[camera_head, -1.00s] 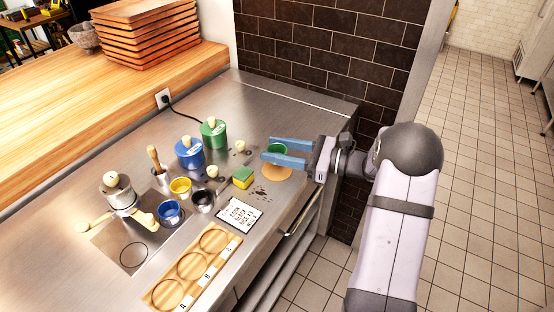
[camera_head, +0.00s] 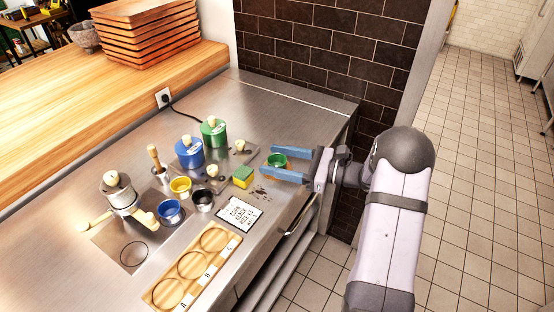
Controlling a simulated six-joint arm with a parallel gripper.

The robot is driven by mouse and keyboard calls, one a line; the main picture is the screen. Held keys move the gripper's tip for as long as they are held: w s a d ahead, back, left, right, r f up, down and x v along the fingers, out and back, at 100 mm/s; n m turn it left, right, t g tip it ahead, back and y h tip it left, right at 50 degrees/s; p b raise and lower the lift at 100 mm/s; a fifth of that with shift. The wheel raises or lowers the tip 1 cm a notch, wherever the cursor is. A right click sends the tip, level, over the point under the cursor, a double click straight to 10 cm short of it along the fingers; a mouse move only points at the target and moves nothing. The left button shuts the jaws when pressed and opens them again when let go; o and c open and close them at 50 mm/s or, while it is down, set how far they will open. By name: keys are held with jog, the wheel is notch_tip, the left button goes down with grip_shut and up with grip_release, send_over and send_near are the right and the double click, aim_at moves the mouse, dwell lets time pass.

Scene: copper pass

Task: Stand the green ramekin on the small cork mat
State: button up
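The green ramekin (camera_head: 277,160) is upright between the two blue fingers of my gripper (camera_head: 275,161), near the right end of the steel counter. The fingers lie on either side of it, spread with a gap showing, so my gripper looks open around it. The ramekin appears low, at the spot where the small cork mat lay in the earlier view. The mat is now hidden by the ramekin and the nearer finger, so I cannot see the contact between ramekin and mat.
A green-and-yellow sponge (camera_head: 243,176) lies just left of the gripper. A printed card (camera_head: 239,214) and a wooden board (camera_head: 192,265) with round recesses are nearer the front. Blue (camera_head: 189,152) and green (camera_head: 213,132) lidded pots stand behind. The brick wall (camera_head: 320,50) rises beyond.

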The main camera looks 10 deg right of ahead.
jog(key=shift+d+r, duration=0.1)
jog(key=shift+r, duration=0.1)
jog(key=b+v, duration=0.2)
jog(key=v, duration=1)
dwell(0.4)
